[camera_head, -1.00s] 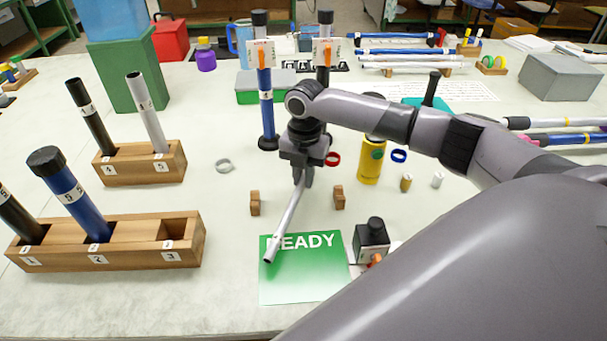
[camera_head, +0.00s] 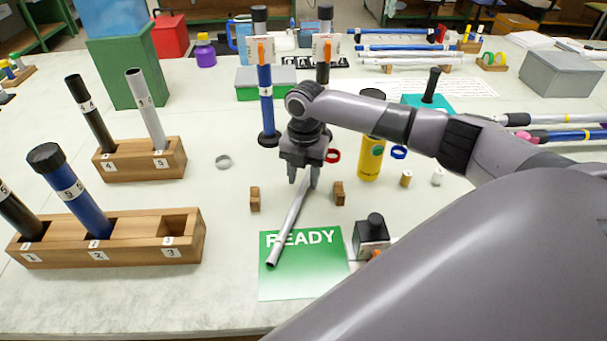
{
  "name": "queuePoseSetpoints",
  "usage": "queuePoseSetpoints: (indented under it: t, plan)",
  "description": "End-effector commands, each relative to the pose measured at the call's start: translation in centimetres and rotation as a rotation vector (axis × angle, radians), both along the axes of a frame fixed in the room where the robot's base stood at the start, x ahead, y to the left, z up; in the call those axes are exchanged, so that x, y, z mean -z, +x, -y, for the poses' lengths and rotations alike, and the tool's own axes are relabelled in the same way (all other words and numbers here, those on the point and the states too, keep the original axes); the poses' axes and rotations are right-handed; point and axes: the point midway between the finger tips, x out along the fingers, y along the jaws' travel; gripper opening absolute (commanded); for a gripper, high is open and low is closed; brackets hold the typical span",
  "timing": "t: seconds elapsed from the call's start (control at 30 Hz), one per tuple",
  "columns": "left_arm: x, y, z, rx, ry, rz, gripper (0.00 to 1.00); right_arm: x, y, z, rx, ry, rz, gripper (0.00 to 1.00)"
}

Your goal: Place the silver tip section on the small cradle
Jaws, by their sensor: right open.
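The silver tip section (camera_head: 288,226) is a thin silver rod slanting from below my right gripper down to the green READY mat (camera_head: 315,282), its near end over the mat. The small cradle is two wooden blocks, a left one (camera_head: 255,199) and a right one (camera_head: 339,193). The rod passes through the gap between them, apart from both, not lying across them. My right gripper (camera_head: 304,181) is open just above the far end of the rod, one finger beside it. Whether that end touches the table is hard to tell. My left gripper is out of view.
Wooden racks at left hold dark, blue and silver tubes; the front rack (camera_head: 110,256) has slot 3 empty. A black-knobbed block (camera_head: 371,238) stands right of the mat, a yellow cylinder (camera_head: 370,160) behind it. A grey ring (camera_head: 223,162) lies left of my gripper.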

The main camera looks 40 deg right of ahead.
Motion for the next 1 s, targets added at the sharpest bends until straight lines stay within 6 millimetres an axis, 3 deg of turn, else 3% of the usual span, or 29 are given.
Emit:
queuePoseSetpoints:
  t: [0.17, 0.6, 0.8, 1.0]
  plan:
    - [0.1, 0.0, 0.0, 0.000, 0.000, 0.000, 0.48, -1.9, 0.1, 0.0, 0.000, -0.001, 0.004, 0.43]
    - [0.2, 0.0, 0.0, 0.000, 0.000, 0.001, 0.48, -11.1, 0.2, 0.3, 0.000, 0.002, 0.004, 0.43]
    - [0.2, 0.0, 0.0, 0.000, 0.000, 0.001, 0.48, -12.9, 0.2, 0.3, 0.001, 0.001, 0.001, 0.43]
    - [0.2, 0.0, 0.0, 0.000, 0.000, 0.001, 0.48, -13.2, 0.2, 0.3, 0.001, 0.001, -0.001, 0.43]
